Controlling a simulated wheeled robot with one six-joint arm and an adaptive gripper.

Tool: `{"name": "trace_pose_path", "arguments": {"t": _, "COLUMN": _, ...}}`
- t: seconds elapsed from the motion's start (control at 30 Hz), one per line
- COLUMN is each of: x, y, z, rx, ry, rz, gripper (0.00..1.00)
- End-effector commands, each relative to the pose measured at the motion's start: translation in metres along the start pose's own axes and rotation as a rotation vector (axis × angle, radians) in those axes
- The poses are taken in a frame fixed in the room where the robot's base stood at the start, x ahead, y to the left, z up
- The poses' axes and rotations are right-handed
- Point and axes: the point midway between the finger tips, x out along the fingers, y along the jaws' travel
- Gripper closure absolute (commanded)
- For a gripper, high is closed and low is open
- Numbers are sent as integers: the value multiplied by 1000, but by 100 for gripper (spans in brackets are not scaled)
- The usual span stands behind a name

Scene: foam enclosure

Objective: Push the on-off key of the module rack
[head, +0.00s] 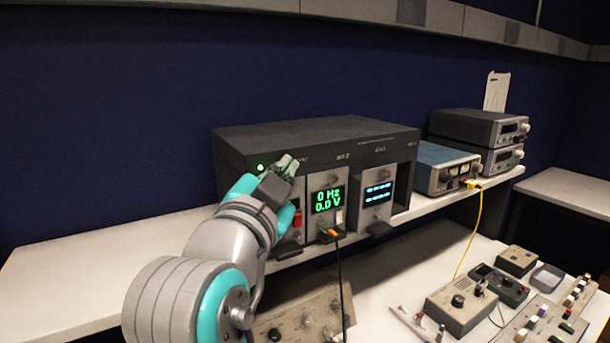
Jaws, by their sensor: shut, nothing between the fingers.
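The module rack (310,133) is a dark grey box on the white shelf, with its front turned toward the right. It holds modules with lit displays; one reads "0 Hz 0.0 V" (328,200). A green light (261,167) glows at the upper left of its front. My gripper (286,163) is shut and empty, close to the left part of the rack front, just right of the green light. The on-off key is not clearly visible; my gripper and arm cover part of the left front. I cannot tell whether the fingertips touch the rack.
A blue instrument (445,166) and two stacked dark instruments (480,128) stand right of the rack. A black cable hangs from the middle module, and a yellow cable (477,225) hangs from the blue instrument. Several small boxes lie on the lower bench. The shelf's left end (80,265) is clear.

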Motion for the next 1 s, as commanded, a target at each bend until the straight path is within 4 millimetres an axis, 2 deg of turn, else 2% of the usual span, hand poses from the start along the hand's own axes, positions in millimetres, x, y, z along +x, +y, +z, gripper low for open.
{"name": "trace_pose_path", "arguments": {"t": 0.87, "x": -7, "y": 5, "z": -5, "rx": 0, "ry": 0, "rz": 0, "gripper": 100}}
{"name": "trace_pose_path", "arguments": {"t": 1.0, "x": -13, "y": 9, "z": -10, "rx": 2, "ry": 1, "rz": -1, "gripper": 100}}
